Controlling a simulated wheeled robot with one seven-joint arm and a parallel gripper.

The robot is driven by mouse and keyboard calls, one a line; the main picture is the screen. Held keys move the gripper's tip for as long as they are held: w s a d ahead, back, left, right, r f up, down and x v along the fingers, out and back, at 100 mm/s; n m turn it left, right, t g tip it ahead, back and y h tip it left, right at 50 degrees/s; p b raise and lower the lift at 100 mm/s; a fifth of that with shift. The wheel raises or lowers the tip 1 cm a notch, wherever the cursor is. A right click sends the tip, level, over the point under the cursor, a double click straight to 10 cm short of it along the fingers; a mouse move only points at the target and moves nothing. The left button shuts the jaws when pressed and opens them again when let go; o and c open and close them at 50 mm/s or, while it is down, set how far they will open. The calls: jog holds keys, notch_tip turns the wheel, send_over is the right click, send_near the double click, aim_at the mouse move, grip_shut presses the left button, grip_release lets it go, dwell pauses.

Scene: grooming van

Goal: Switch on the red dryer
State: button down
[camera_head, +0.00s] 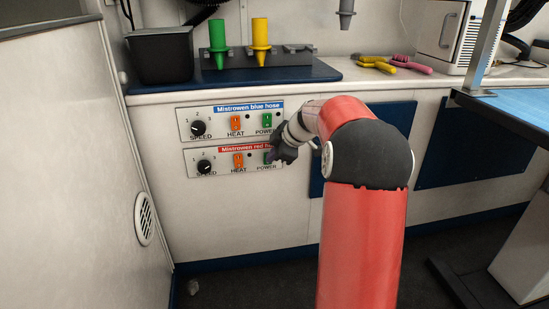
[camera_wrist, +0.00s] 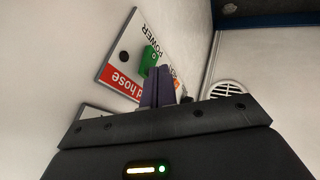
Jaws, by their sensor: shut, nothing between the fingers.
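The red dryer's panel (camera_head: 222,167), labelled "Mistrowen red h…", is the lower of two white panels on the cabinet front. It has a black SPEED knob (camera_head: 204,167), an orange HEAT switch (camera_head: 238,160) and a green POWER switch, mostly hidden behind my gripper in the head view. The wrist view shows that green POWER switch (camera_wrist: 149,57) beside the red label (camera_wrist: 122,82). My gripper (camera_head: 273,157) is at the panel's right end. Its shut, empty fingers (camera_wrist: 162,72) are right by the green switch; I cannot tell whether they touch it, or the switch's position.
The similar blue hose panel (camera_head: 222,122) is just above. Over it, a counter holds a black bin (camera_head: 161,56), green (camera_head: 218,40) and yellow (camera_head: 260,40) nozzles, and brushes (camera_head: 408,67). A white wall with a round vent (camera_head: 144,218) stands left.

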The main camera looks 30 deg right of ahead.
jog(key=shift+w+d+r+g+p, duration=0.15)
jog(key=shift+w+g+p, duration=0.3)
jog(key=shift+p, duration=0.8)
jog(key=shift+s+r, duration=0.1)
jog(key=shift+r, duration=0.05)
jog(key=shift+r+p, duration=0.3)
jog(key=shift+r, duration=0.35)
